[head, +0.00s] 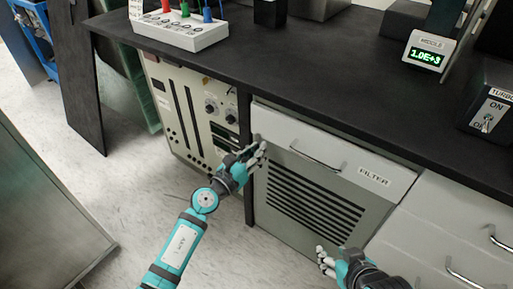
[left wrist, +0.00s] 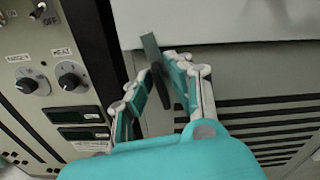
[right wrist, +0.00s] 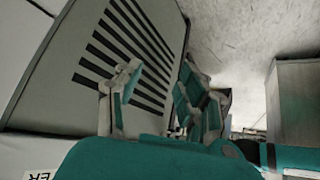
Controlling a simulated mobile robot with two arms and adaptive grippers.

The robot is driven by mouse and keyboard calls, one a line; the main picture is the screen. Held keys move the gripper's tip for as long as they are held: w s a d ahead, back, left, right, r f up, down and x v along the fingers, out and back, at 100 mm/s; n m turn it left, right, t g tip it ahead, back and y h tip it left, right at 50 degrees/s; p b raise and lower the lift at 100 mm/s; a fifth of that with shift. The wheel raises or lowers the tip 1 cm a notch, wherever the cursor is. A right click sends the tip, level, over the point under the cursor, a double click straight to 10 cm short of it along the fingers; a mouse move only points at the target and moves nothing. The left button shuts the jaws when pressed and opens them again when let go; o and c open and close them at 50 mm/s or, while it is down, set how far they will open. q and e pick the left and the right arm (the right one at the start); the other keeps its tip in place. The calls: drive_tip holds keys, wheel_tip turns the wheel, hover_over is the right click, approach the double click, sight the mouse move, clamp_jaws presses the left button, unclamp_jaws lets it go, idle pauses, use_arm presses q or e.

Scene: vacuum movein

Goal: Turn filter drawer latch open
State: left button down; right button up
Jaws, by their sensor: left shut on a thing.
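The filter drawer (head: 340,158) has a pale front with a bar handle (head: 315,159) and a FILTER label (head: 374,176). The latch, a dark grey bar (left wrist: 152,50), shows in the left wrist view at the drawer's left edge, tilted from upright. My left gripper (head: 257,150) is at that edge, and its fingers (left wrist: 158,86) are closed on the bar's lower part. In the head view the hand mostly hides the latch. My right gripper (head: 323,262) is open and empty in front of the slatted panel below the drawer. Its fingers (right wrist: 160,95) are apart in the right wrist view.
A black countertop (head: 290,75) overhangs the drawer. A panel with knobs (head: 190,105) stands left of it, and more pale drawers (head: 445,235) stand right. A metal cabinet (head: 50,215) is at the left. The floor (head: 150,190) between is clear.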

use_arm(q)
drive_tip(key=n+p, duration=0.1)
drive_tip(key=n, duration=0.2)
drive_tip(key=shift+a+n+p, duration=0.1)
drive_tip(key=shift+n+p, duration=0.25)
drive_tip(key=shift+n, duration=0.05)
drive_tip(key=n+p, duration=0.1)
drive_tip(key=n, duration=0.3)
drive_tip(key=shift+w+f+n+p, duration=0.1)
drive_tip(key=shift+n+p, duration=0.2)
drive_tip(key=shift+p, duration=0.05)
use_arm(e)
drive_tip(key=s+d+g+h, duration=0.1)
drive_tip(key=s+d+g, duration=0.25)
drive_tip(key=s, duration=0.45)
use_arm(q)
drive_tip(key=n+p, duration=0.2)
drive_tip(key=n, duration=0.3)
drive_tip(key=shift+a+f+n, duration=0.1)
drive_tip(key=shift+f+n, duration=0.05)
drive_tip(key=shift+n, duration=0.15)
drive_tip(key=shift+f+n+p, duration=0.1)
drive_tip(key=shift+n+p, duration=0.25)
drive_tip(key=shift+n, duration=0.55)
use_arm(e)
wheel_tip(320, 180, down, 11)
drive_tip(key=w+a+g, duration=0.1)
drive_tip(key=shift+w+a+r, duration=0.2)
drive_tip(key=shift+w, duration=0.2)
drive_tip(key=shift+g, duration=0.25)
